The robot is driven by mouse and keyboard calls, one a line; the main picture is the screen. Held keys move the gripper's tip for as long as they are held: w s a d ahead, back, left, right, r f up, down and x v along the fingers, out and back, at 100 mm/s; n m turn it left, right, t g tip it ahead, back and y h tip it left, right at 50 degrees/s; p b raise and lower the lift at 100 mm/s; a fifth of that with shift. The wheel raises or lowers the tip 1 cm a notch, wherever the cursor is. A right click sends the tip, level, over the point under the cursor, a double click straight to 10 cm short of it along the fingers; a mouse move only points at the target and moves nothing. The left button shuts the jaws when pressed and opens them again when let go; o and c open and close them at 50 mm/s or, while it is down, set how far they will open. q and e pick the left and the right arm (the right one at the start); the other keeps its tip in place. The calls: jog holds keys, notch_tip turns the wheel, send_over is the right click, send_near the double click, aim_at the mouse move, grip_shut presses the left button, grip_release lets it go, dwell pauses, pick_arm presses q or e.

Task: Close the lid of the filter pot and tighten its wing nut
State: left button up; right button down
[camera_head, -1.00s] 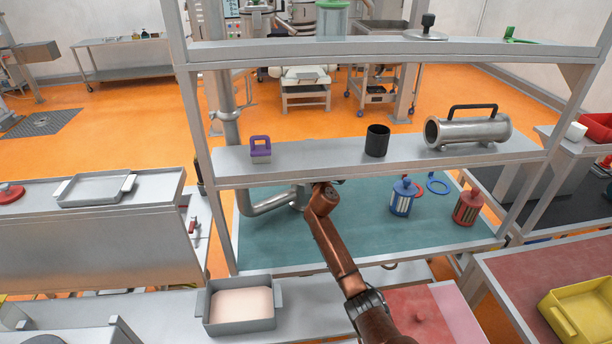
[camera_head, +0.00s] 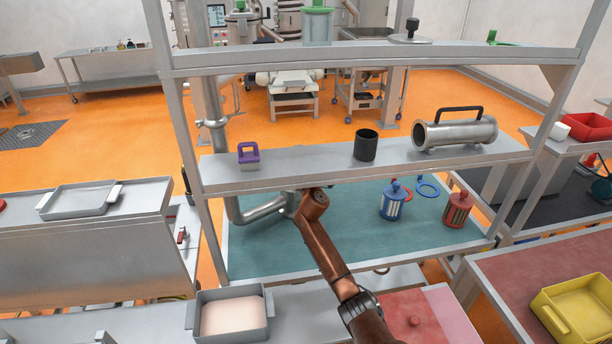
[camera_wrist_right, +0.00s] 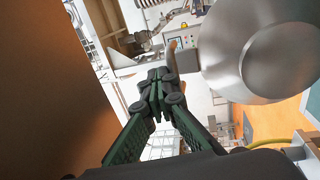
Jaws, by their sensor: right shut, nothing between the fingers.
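My right arm reaches up from the bottom of the head view and ends behind the edge of the middle shelf, so its fingers are hidden there. In the right wrist view my right gripper (camera_wrist_right: 160,88) is shut and empty, with its dark green fingers together. A large round, shiny metal piece (camera_wrist_right: 268,52) with a flat disc face is to the right of the fingers, apart from them in the picture. I cannot tell whether it is the filter pot or its lid. No wing nut can be made out. My left gripper is not in view.
The middle shelf (camera_head: 310,172) carries a purple-handled block (camera_head: 248,155), a black cup (camera_head: 366,146) and a metal cylinder with a black handle (camera_head: 456,133). Blue (camera_head: 391,203) and red (camera_head: 458,211) canisters stand on the teal surface (camera_head: 340,240) below. A silver pipe (camera_head: 262,209) runs near my arm.

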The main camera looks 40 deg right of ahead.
jog(key=v, duration=1)
jog(key=shift+s+a, duration=0.2)
jog(key=shift+s, duration=0.1)
jog(key=shift+f, duration=0.1)
